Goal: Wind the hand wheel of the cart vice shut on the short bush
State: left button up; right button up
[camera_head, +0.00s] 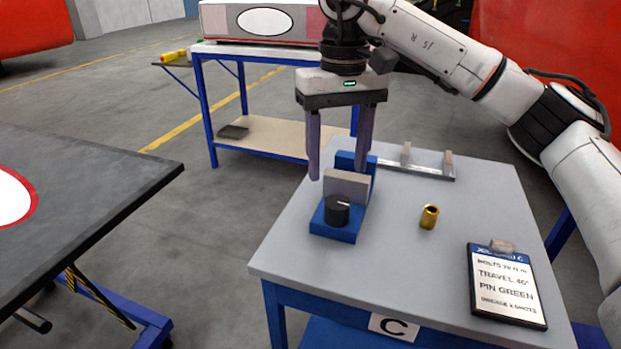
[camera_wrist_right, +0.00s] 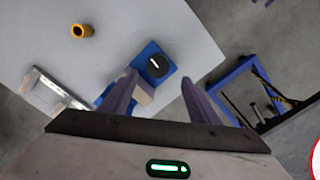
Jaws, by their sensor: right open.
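The cart vice (camera_head: 333,227) is blue with a grey jaw block (camera_head: 346,184) and stands on the grey cart top. Its black hand wheel (camera_head: 337,209) with a white mark sits at the near end; the wheel also shows in the right wrist view (camera_wrist_right: 158,66). The short bush (camera_head: 429,216), a brass-coloured cylinder, stands on the cart to the right of the vice, apart from it; it also shows in the right wrist view (camera_wrist_right: 82,31). My right gripper (camera_head: 340,176) is open, pointing down above the vice, its fingers empty. My left gripper is not in view.
A clipboard (camera_head: 506,285) lies at the cart's right front. A metal rail with upright pegs (camera_head: 415,166) lies at the back. A dark table (camera_head: 70,200) stands at left, with open floor between. A blue-framed bench (camera_head: 262,138) stands behind.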

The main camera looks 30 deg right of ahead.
aim_at(337, 202)
jog(key=shift+w+d+r, duration=0.2)
jog(key=shift+w+d, duration=0.05)
jog(key=shift+w, duration=0.1)
jog(key=shift+s+f, duration=0.15)
jog(key=shift+f, duration=0.1)
jog(key=f, duration=0.3)
jog(key=shift+s, duration=0.35)
notch_tip(337, 202, down, 5)
jog(key=shift+f+b, duration=0.1)
jog(key=shift+b, duration=0.2)
jog(key=shift+f, duration=0.45)
jog(key=c, duration=1.1)
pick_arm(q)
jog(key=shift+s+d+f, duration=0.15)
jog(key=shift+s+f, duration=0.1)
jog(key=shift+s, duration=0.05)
pick_arm(e)
jog(key=shift+o, duration=0.2)
jog(key=shift+a+m, duration=0.1)
jog(key=shift+m, duration=0.2)
